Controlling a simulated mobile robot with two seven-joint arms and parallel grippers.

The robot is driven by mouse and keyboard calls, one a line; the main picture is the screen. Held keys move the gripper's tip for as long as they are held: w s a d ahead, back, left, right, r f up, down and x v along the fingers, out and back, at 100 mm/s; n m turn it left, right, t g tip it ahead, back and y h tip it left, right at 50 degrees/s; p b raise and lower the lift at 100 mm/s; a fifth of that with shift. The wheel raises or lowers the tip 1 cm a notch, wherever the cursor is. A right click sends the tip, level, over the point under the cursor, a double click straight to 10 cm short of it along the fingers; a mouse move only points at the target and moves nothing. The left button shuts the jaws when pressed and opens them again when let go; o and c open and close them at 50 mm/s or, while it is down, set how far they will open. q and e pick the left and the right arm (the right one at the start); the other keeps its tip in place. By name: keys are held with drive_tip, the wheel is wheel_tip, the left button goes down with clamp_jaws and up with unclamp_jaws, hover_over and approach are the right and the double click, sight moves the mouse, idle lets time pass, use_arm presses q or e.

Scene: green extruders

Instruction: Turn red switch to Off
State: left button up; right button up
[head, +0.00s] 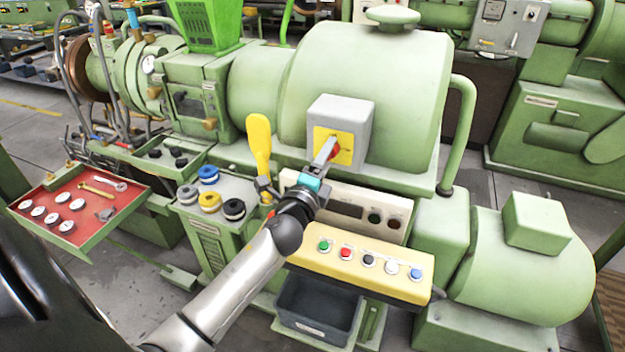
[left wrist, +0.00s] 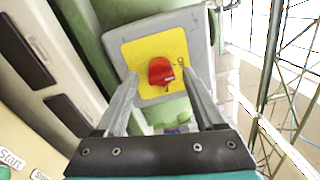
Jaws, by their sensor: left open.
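The red switch (head: 334,152) is a rotary knob on a yellow plate (head: 346,141) on a grey box (head: 362,117), fixed to the green extruder (head: 370,75). In the left wrist view the red switch (left wrist: 161,72) sits centred between and beyond my fingertips, on the yellow plate (left wrist: 140,50). My left gripper (head: 328,150) is open, its fingers pointing at the switch. In the left wrist view my left gripper (left wrist: 158,85) shows one finger on each side of the knob. I cannot tell whether either finger touches it. My right gripper is not in view.
Below the switch is a panel (head: 345,210) and a yellow button box (head: 360,273) with several coloured buttons. A yellow-handled tool (head: 260,145) stands left of my gripper. A red tray (head: 75,207) with gauges and tools is at far left. A green pipe (head: 461,130) is at right.

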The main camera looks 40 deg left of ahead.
use_arm(q)
drive_tip(key=b+v, duration=0.2)
drive_tip(key=v, duration=1.2)
drive_tip(key=shift+s, duration=0.3)
drive_tip(key=shift+d, duration=0.1)
